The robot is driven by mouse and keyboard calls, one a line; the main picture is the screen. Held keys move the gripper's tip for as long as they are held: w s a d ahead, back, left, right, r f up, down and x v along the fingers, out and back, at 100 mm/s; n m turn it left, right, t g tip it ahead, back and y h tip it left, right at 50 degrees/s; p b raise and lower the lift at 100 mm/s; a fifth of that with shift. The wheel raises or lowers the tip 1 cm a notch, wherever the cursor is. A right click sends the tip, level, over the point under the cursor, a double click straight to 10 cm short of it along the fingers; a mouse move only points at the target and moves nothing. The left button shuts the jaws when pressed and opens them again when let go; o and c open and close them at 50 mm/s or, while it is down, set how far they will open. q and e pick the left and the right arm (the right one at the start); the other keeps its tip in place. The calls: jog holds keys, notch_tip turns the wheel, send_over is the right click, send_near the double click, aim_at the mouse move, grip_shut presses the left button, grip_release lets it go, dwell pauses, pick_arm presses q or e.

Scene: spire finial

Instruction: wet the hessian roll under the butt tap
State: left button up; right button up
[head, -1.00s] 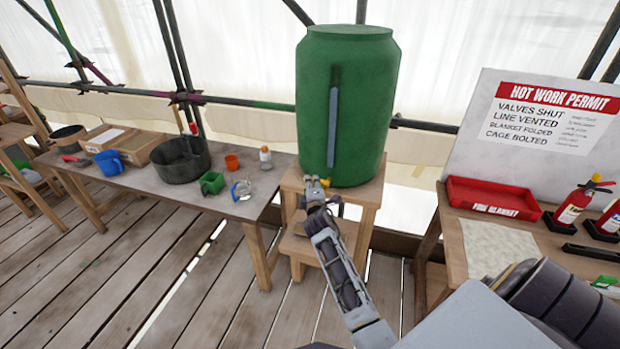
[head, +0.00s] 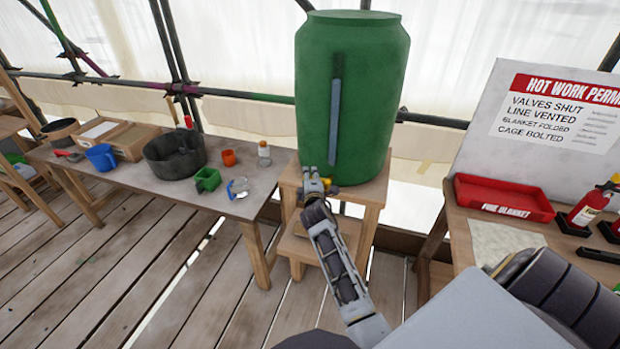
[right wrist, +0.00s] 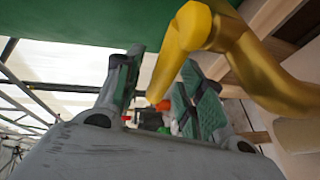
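The butt (head: 352,110) is a big green barrel on a wooden stand. Its yellow tap (head: 326,182) is low on the front and shows large in the right wrist view (right wrist: 235,50). My right gripper (head: 318,176) is at the tap, just to its left in the head view. A beige rounded piece (right wrist: 300,132) below the tap may be the hessian roll; I cannot tell. My left gripper is not in view.
A table at right holds a red fire blanket tray (head: 480,203) and an extinguisher (head: 590,206).

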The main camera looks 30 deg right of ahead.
grip_shut()
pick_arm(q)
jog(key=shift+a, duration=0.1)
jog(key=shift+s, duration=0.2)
